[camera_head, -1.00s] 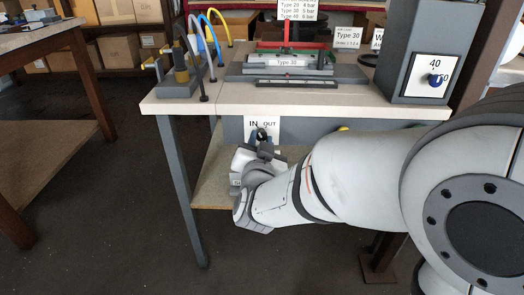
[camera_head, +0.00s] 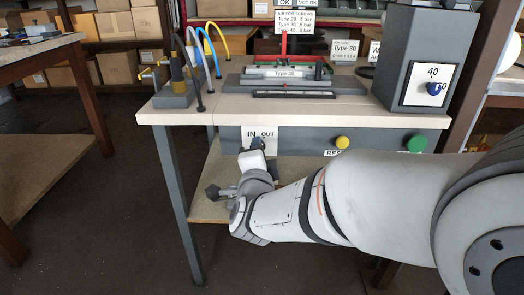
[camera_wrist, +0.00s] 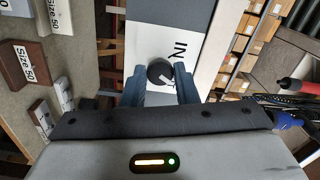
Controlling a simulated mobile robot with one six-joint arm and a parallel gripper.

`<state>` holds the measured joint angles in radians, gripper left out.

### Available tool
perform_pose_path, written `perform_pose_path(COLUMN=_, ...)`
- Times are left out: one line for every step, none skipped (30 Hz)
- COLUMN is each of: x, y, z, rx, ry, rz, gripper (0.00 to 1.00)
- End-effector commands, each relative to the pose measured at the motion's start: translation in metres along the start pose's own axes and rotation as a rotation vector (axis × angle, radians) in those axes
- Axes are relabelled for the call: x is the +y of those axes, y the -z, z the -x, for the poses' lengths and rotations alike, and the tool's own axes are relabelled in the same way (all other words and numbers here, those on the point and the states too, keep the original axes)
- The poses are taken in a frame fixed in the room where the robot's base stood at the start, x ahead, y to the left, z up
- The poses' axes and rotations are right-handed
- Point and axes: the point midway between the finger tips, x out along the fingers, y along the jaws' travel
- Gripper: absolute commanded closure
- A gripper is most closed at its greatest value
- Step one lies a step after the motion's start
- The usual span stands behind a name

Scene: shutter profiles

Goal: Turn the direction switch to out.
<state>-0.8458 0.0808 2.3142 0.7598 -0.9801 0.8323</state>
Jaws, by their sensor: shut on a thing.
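The direction switch (camera_wrist: 159,72) is a round black knob with a white mark on a white plate (camera_wrist: 205,18). In the wrist view the mark points to the lower right. In the head view the switch (camera_head: 259,143) is a small dark shape below the IN and OUT labels, partly hidden by my gripper (camera_head: 257,149). Its setting is too small to tell there.
The switch plate is on the bench's grey front panel (camera_head: 300,139). A yellow button (camera_head: 342,142) and a green button (camera_head: 415,144) are to its right. Above are the bench top (camera_head: 225,108), a Type 30 fixture (camera_head: 290,82) and a grey box with a blue knob (camera_head: 433,90).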

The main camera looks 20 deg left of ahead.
Motion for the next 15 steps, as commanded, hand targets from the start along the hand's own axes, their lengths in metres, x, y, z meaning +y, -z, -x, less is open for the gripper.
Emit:
perform_pose_path(x=0.0007, y=0.0006, z=0.0000, rx=0.001, ry=-0.002, rz=-0.034, gripper=0.96)
perform_pose_path(x=0.0006, y=0.0005, z=0.0000, rx=0.001, ry=-0.002, rz=-0.055, gripper=0.96)
perform_pose_path(x=0.0006, y=0.0005, z=0.0000, rx=0.001, ry=-0.002, rz=-0.082, gripper=0.96)
perform_pose_path(x=0.0006, y=0.0005, z=0.0000, rx=0.001, ry=-0.002, rz=-0.101, gripper=0.96)
perform_pose_path(x=0.0006, y=0.0005, z=0.0000, rx=0.002, ry=-0.002, rz=-0.119, gripper=0.96)
perform_pose_path(x=0.0006, y=0.0005, z=0.0000, rx=0.002, ry=-0.002, rz=-0.141, gripper=0.96)
perform_pose_path(x=0.0005, y=0.0005, z=0.0000, rx=0.002, ry=-0.002, rz=-0.157, gripper=0.96)
perform_pose_path(x=0.0006, y=0.0005, z=0.0000, rx=0.001, ry=-0.002, rz=-0.171, gripper=0.96)
perform_pose_path(x=0.0005, y=0.0005, z=0.0000, rx=0.002, ry=-0.002, rz=-0.189, gripper=0.96)
perform_pose_path(x=0.0005, y=0.0005, z=0.0000, rx=0.002, ry=-0.002, rz=-0.200, gripper=0.96)
perform_pose_path(x=0.0005, y=0.0005, z=0.0000, rx=0.002, ry=-0.002, rz=-0.211, gripper=0.96)
perform_pose_path(x=0.0005, y=0.0005, z=0.0000, rx=0.002, ry=-0.002, rz=-0.223, gripper=0.96)
perform_pose_path(x=0.0005, y=0.0005, z=0.0000, rx=0.002, ry=-0.002, rz=-0.231, gripper=0.96)
perform_pose_path(x=0.0005, y=0.0005, z=0.0001, rx=0.002, ry=-0.002, rz=-0.239, gripper=0.96)
perform_pose_path(x=0.0005, y=0.0005, z=0.0001, rx=0.002, ry=-0.002, rz=-0.247, gripper=0.96)
